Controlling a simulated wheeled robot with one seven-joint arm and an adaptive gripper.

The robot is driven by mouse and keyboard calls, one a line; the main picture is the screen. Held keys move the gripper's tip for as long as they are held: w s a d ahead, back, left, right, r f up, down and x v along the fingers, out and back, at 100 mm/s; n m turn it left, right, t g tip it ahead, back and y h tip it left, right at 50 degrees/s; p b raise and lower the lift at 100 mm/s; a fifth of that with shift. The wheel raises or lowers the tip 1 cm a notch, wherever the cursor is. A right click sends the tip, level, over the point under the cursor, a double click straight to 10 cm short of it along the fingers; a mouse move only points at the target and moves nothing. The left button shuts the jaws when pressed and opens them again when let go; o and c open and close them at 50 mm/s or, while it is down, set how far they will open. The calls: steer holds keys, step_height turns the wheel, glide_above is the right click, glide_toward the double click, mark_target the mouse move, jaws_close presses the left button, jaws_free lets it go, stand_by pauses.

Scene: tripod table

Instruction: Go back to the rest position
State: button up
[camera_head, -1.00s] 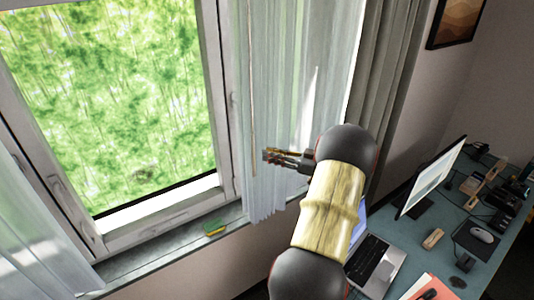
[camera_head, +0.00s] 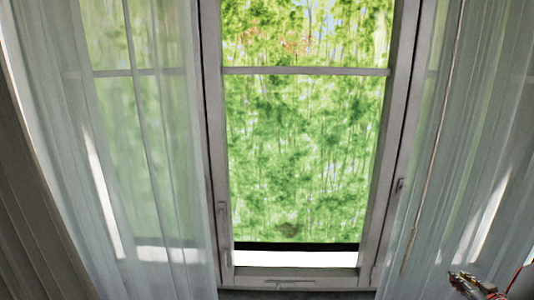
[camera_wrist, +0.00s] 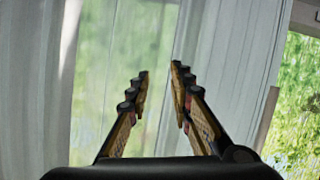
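My gripper (camera_head: 470,284) shows at the bottom right corner of the head view, in front of the right sheer curtain (camera_head: 478,150). In the wrist view my gripper (camera_wrist: 160,95) has its two fingers apart, with a clear gap between the tips and nothing held. Sheer white curtain (camera_wrist: 215,50) fills much of the wrist view behind the fingers. Most of my arm is outside the head view.
A window (camera_head: 215,150) with green foliage behind it stands in the middle of the head view. A left sheer curtain (camera_head: 120,170) and a darker drape (camera_head: 28,200) hang beside it. A thin cord (camera_head: 432,150) hangs at the right.

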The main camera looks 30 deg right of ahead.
steer(key=w+a+r+n+g+y+b, duration=0.1)
steer(key=a+b, duration=0.5)
steer(key=a, duration=2.9)
steer(key=w+a+r+n+g+y+b, duration=0.1)
steer(key=w+a+n+g+y+b, duration=0.2)
steer(key=a, duration=3.2)
steer(key=g+y+b, duration=0.1)
steer(key=y+b, duration=0.2)
steer(key=b, duration=0.1)
steer(key=shift+a+r+g+y, duration=0.15)
steer(key=shift+r+g+y, duration=0.25)
steer(key=shift+w, duration=0.1)
